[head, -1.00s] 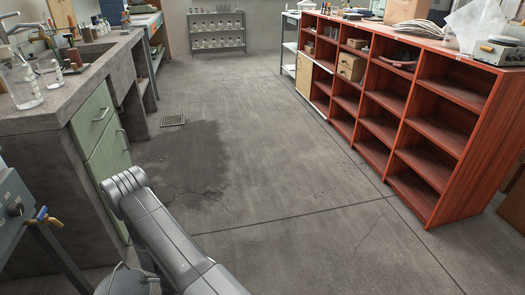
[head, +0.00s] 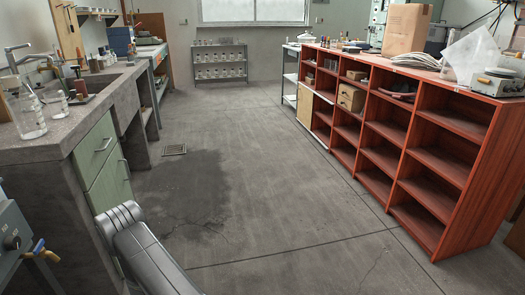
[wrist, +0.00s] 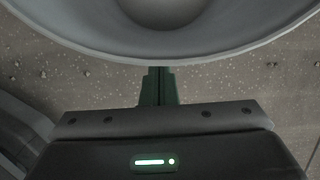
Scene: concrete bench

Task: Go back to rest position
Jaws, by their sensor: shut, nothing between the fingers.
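My gripper (wrist: 158,86) shows in the wrist view with its dark green fingers together and nothing held between them. The fingertips point at a large pale grey rounded rim across the top of that view; I cannot tell what it belongs to or whether they touch it. Speckled grey concrete lies behind the fingers. In the head view my grey arm link reaches up from the bottom edge at left of centre, and my gripper is out of sight there.
The concrete bench (head: 50,137) with green drawers (head: 101,166) stands at left, glassware (head: 28,112) on top. A red shelf unit (head: 440,225) with mostly empty compartments stands at right. A metal rack (head: 219,63) is at the back. The floor (head: 260,170) between is clear.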

